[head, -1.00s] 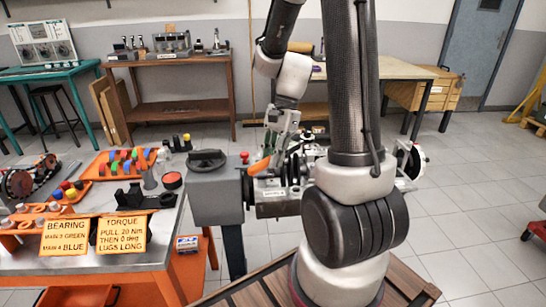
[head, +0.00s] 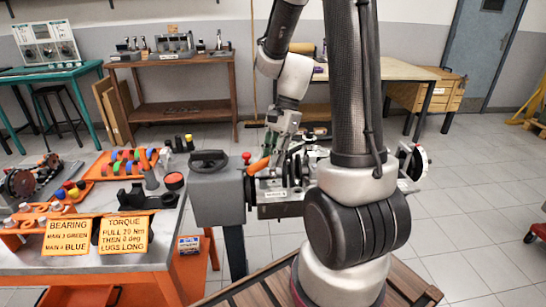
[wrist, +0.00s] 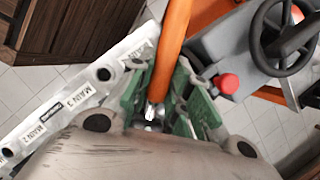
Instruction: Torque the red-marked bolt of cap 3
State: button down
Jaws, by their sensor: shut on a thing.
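My gripper (head: 277,142) is over the engine block and shut on an orange-handled tool. The tool's orange handle (head: 258,166) points down and left toward the grey box. In the wrist view the orange handle (wrist: 172,40) runs up from between the green finger pads of my gripper (wrist: 163,98). A small shiny metal part (wrist: 152,112) shows between the pads. The engine block's pale rail (wrist: 62,112) carries the labels MAIN 3 and MAIN 2 and has dark round holes. I cannot make out cap 3's red-marked bolt; the gripper hides part of that area.
A grey box with a black handwheel (head: 214,185) and red knob (wrist: 229,83) stands left of the engine. Open tiled floor lies right.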

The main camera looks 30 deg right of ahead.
jog(key=shift+w+a+m+t, duration=0.15)
jog(key=shift+w+m, duration=0.3)
jog(key=shift+w, duration=0.25)
jog(key=shift+w+a+m+t, duration=0.15)
jog(key=shift+w+m, duration=0.3)
jog(key=shift+w, duration=0.25)
dwell(2.7)
jog(key=shift+w+d+m+t, duration=0.15)
jog(key=shift+w+m+t, duration=0.25)
jog(key=shift+w+m, duration=0.85)
dwell(2.7)
